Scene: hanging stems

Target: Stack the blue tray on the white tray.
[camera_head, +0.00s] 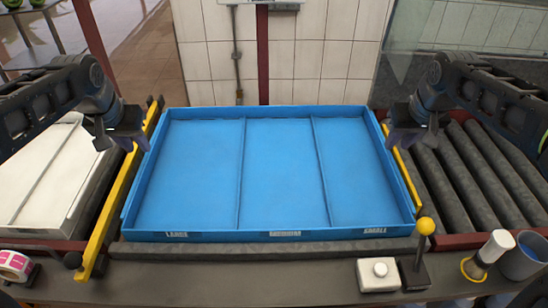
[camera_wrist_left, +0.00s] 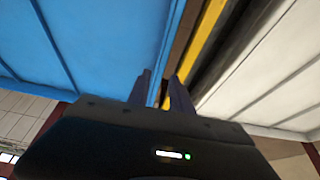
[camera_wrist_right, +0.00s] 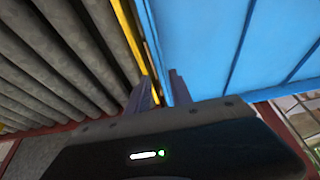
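The blue tray (camera_head: 282,236), with three compartments, lies level in the middle between two yellow rails. The white tray (camera_head: 40,232) lies left of it, beyond the left yellow rail, partly cut off by the frame and covered by my left arm. My left gripper (camera_head: 128,143) is at the blue tray's left wall; in the left wrist view its fingers (camera_wrist_left: 160,90) stand apart with the wall's edge between them. My right gripper (camera_head: 398,140) is at the right wall; in the right wrist view its fingers (camera_wrist_right: 161,88) stand apart on either side of that wall. Contact with the walls is unclear.
Grey rollers (camera_head: 465,175) lie to the right. The left yellow rail (camera_head: 112,205) runs between the trays.

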